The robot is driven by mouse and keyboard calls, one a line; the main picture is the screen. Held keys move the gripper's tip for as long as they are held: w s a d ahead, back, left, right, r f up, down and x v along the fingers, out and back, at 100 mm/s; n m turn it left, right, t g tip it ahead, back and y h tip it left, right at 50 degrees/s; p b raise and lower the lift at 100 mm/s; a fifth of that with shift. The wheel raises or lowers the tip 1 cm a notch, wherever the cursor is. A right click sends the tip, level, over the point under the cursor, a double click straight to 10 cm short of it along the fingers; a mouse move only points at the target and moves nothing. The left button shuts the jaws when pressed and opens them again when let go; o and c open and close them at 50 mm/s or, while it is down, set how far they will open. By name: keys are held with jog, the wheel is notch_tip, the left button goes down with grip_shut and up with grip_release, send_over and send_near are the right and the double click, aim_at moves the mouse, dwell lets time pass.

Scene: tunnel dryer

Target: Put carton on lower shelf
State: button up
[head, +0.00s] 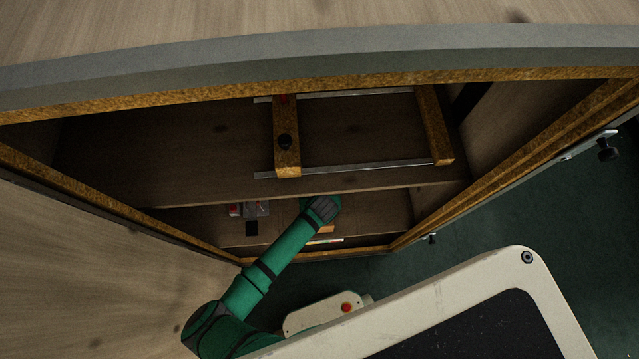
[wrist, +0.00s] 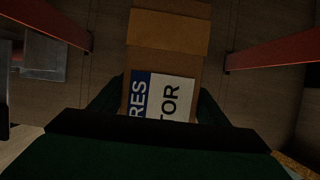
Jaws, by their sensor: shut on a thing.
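The brown carton shows in the wrist view (wrist: 167,55), with a blue and white label reading "RES" and "TOR". My gripper (wrist: 160,103) is shut on it, one dark finger on each side. In the head view my green arm reaches into the open wooden cabinet, its end at the lower shelf (head: 375,213). Only a small orange-brown part of the carton (head: 327,229) shows there, below my wrist; my arm hides the rest. I cannot tell whether the carton touches the shelf.
The upper shelf (head: 200,150) bears a wooden frame (head: 287,150) with metal bars. A red and clear packet (head: 253,209) and a small dark item (head: 252,228) lie left of my arm. Red-brown bars (wrist: 270,52) flank the carton in the wrist view.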

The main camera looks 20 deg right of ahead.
jog(key=w, duration=0.2)
jog(key=w+d, duration=0.1)
jog(key=w, duration=0.3)
jog(key=shift+w+d, duration=0.2)
jog(key=shift+d, duration=0.1)
jog(key=shift+w+f, duration=0.1)
jog(key=shift+f, duration=0.6)
jog(key=o, duration=2.1)
jog(key=shift+f, duration=0.2)
jog(key=shift+c, duration=0.2)
